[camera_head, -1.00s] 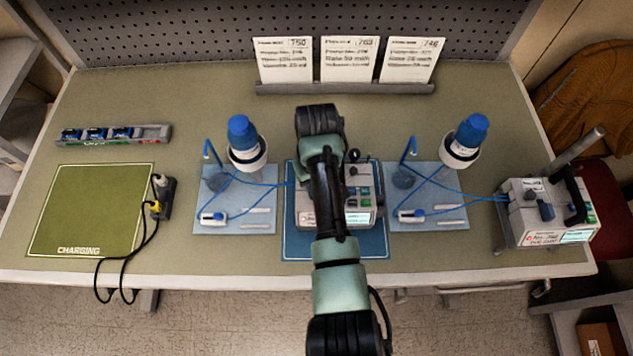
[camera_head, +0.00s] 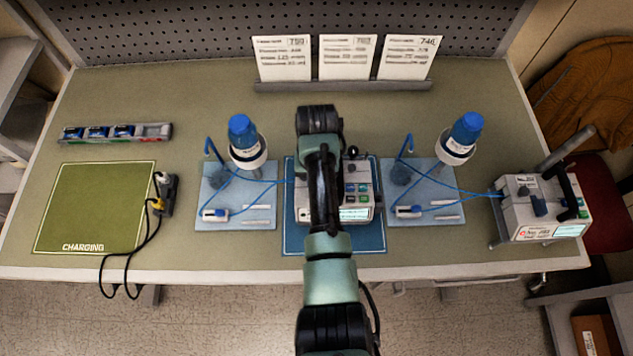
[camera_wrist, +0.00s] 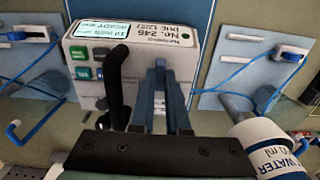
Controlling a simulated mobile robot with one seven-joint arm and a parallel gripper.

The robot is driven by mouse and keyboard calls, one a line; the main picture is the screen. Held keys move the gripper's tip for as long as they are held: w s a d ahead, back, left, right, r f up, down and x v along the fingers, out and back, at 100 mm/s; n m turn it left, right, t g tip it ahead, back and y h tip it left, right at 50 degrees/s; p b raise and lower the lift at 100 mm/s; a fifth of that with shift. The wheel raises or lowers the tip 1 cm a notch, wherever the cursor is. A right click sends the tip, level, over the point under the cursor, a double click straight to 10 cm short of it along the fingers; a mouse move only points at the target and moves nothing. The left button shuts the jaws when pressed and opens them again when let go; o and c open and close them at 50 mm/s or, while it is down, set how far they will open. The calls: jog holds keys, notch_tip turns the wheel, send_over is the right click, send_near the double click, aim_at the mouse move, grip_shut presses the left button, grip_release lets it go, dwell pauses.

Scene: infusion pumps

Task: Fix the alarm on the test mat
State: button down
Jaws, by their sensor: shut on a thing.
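A white infusion pump (camera_head: 362,190) stands on the blue mat (camera_head: 369,243) at the middle of the bench, partly hidden behind my arm. In the wrist view the pump (camera_wrist: 185,48) shows a label, a pale screen (camera_wrist: 92,54) reading READY, coloured buttons (camera_wrist: 83,73) and a black handle (camera_wrist: 117,88). My gripper (camera_wrist: 165,72) is beside this handle, its two fingers close together at the pump. It is shut on a small part of the pump; the fingers hide which part.
A second pump (camera_head: 520,217) with a red mark by its screen stands at the right. A green charging mat (camera_head: 95,205) and a black cable (camera_head: 142,250) are at left. Cards (camera_head: 347,57) stand behind.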

jog(key=c, duration=0.9)
grip_release()
notch_tip(320, 180, up, 13)
jog(key=shift+p, duration=0.35)
